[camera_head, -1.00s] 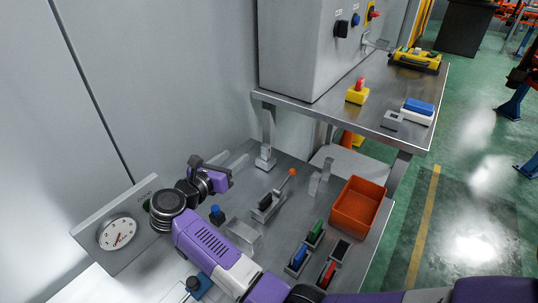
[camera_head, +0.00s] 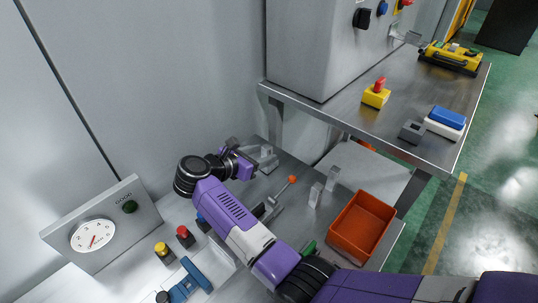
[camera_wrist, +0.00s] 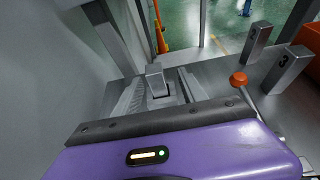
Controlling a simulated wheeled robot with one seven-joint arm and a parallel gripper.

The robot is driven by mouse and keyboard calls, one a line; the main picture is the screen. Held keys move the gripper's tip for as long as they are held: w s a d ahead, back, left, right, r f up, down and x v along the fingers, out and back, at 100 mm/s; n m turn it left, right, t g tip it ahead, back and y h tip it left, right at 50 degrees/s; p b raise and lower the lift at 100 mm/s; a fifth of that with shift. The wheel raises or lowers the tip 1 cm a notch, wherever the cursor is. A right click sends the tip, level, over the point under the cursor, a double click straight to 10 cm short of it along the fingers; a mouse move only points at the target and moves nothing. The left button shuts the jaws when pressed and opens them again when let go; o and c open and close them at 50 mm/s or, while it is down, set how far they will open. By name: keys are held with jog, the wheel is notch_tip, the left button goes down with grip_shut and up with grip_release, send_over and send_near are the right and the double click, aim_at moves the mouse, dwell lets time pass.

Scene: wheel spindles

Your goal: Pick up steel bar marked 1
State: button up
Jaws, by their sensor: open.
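A short upright steel bar (camera_wrist: 155,80) stands in a small block in the wrist view. No number can be read on it. Its top also shows in the head view (camera_head: 266,151), just beyond my gripper (camera_head: 249,159). In the wrist view my gripper (camera_wrist: 160,76) is open, with one finger on each side of this bar and gaps between. Two other steel bars stand to the right: one marked 3 (camera_wrist: 288,68) and one behind it (camera_wrist: 257,38) whose mark is hard to read. In the head view this pair (camera_head: 331,178) stands left of the orange bin.
A lever with an orange knob (camera_head: 292,179) stands close to the right of my gripper. The orange bin (camera_head: 338,240) is further right. A raised steel table (camera_head: 350,118) with a grey cabinet (camera_head: 315,50) is behind. A gauge panel (camera_head: 130,225) stands at left.

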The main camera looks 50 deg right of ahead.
jog(key=shift+w+x, duration=0.15)
jog(key=shift+x, duration=1.4)
jog(key=shift+w+x, duration=0.15)
jog(key=shift+x, duration=1.4)
grip_shut()
